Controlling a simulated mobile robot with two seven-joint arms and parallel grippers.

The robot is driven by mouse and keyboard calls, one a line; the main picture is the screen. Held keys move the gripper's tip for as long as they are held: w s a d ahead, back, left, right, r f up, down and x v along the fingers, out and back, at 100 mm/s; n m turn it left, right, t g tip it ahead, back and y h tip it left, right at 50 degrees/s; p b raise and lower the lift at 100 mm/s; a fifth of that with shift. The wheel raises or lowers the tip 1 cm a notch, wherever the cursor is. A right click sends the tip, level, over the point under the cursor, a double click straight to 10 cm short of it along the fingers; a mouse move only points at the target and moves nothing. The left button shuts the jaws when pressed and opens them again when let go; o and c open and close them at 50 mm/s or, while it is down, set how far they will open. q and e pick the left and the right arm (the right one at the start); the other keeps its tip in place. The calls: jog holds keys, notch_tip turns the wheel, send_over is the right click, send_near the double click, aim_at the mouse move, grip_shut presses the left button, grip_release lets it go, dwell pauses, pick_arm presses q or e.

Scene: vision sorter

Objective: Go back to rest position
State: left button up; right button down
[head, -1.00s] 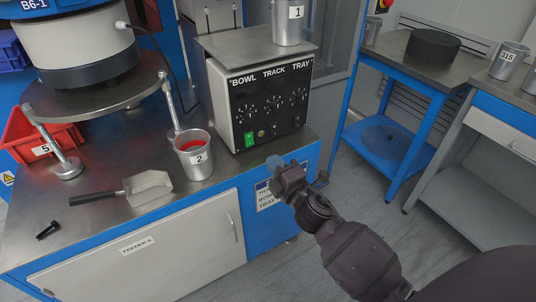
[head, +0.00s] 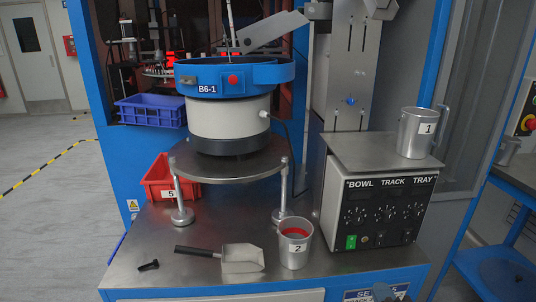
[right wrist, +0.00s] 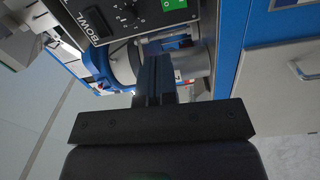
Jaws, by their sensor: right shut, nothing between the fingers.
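My left gripper is in neither view.
The steel bench (head: 200,275) holds cup 2 (head: 294,250), a scoop (head: 242,256), a red bin (head: 158,190) and a bowl feeder (head: 228,118). Cup 1 (head: 413,135) stands on the control box. A blue-framed table (head: 490,270) is at right. Open floor lies at left.

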pick_arm(q)
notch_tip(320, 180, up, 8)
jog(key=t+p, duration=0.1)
jog(key=p, duration=0.7)
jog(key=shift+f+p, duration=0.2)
jog(key=shift+p, duration=0.15)
pick_arm(e)
jog(key=s+a+f+m+g, duration=0.1)
jog(key=s+f+m+g, duration=0.1)
jog(key=s+m, duration=0.6)
jog(key=s+f+m+g, duration=0.3)
jog(key=s+m+g, duration=0.2)
jog(key=s, duration=1.5)
jog(key=m, duration=0.2)
jog(key=shift+s+a+m, duration=0.4)
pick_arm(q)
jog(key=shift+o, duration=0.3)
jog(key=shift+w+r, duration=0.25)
